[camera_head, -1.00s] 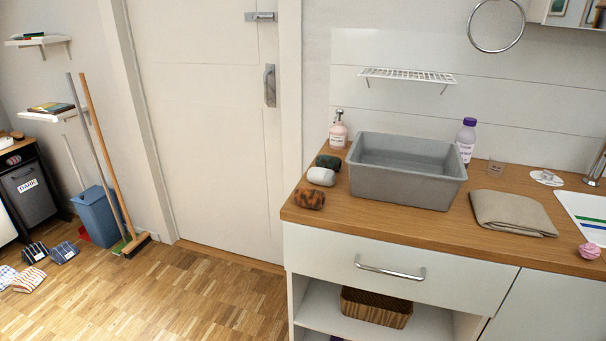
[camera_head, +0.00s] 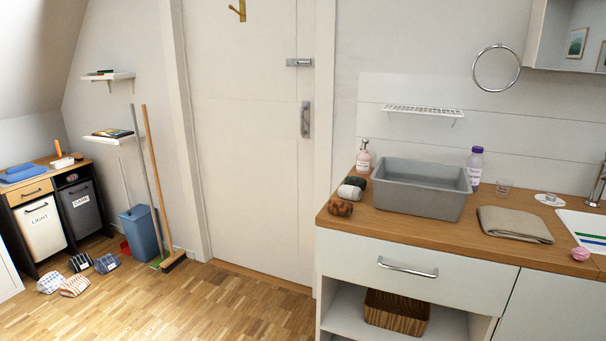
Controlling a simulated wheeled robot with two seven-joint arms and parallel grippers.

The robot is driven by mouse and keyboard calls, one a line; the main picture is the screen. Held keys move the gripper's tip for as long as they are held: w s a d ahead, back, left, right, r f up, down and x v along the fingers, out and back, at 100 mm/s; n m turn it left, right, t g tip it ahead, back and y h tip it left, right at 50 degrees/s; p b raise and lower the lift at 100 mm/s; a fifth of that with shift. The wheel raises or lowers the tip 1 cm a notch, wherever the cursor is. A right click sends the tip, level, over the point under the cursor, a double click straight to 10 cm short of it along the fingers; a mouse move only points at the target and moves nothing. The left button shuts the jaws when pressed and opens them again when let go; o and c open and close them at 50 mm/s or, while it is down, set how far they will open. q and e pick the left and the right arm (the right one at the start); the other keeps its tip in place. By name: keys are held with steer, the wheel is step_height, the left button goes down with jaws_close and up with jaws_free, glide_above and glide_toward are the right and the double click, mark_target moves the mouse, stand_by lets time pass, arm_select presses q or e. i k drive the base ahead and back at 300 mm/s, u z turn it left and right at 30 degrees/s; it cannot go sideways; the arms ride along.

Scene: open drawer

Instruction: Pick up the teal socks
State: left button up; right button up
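I see no socks that are plainly teal. A dark green rolled bundle (camera_head: 356,182), perhaps socks, lies on the wooden counter (camera_head: 400,222) beside the grey basin (camera_head: 415,200). A pale grey bundle (camera_head: 348,192) and a mottled brown bundle (camera_head: 340,208) lie in front of it, in a row towards the counter's front left corner. The white drawer (camera_head: 350,265) below the counter is shut, so its inside is hidden. Neither of my grippers is in view.
A folded beige towel (camera_head: 512,224), a purple-capped bottle (camera_head: 474,166) and a soap bottle (camera_head: 364,158) stand or lie on the counter. A wicker basket (camera_head: 397,314) sits on the shelf below. Several cloth bundles (camera_head: 76,285) lie on the floor at left. The middle floor is clear.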

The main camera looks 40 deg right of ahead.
mark_target(354, 181)
steer(key=u, duration=0.1)
steer(key=i, duration=2.4)
steer(key=z, duration=1.25)
steer(key=i, duration=1.2)
steer(key=z, duration=1.35)
steer(key=i, duration=0.25)
steer(key=z, duration=0.15)
